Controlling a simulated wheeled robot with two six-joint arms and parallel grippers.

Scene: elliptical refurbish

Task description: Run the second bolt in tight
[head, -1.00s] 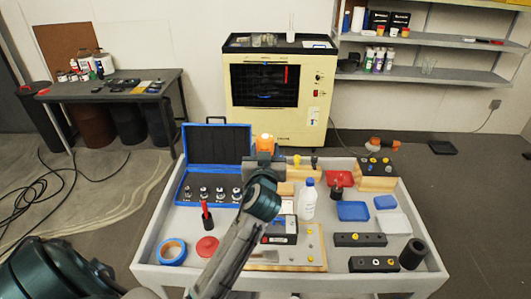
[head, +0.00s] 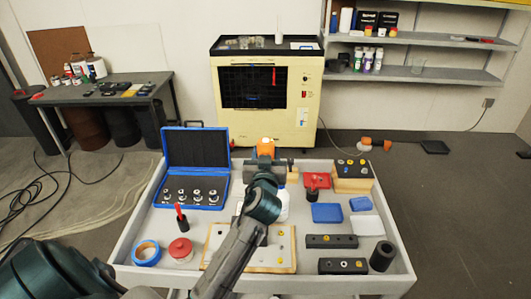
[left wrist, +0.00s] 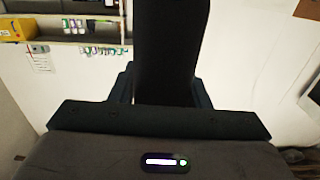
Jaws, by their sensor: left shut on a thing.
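A wooden board (head: 215,264) lies at the front middle of the grey cart. Two small yellowish bolt heads, one farther back (head: 280,236) and one nearer (head: 280,261), show on its right part; how deep they sit cannot be told. My left gripper (head: 265,162) is over the back of the cart, away from the board, shut on an orange-topped tool (head: 266,147). In the left wrist view a long black part of the held tool (left wrist: 168,50) rises from the jaws. My right gripper is not in view.
An open blue case with several sockets (head: 195,165) stands back left. A blue tape ring (head: 146,253), red-lidded jar (head: 181,249), dark bolt blocks (head: 331,241), black cylinder (head: 382,256) and blue boxes (head: 327,213) crowd the cart. A cream machine (head: 267,105) stands behind.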

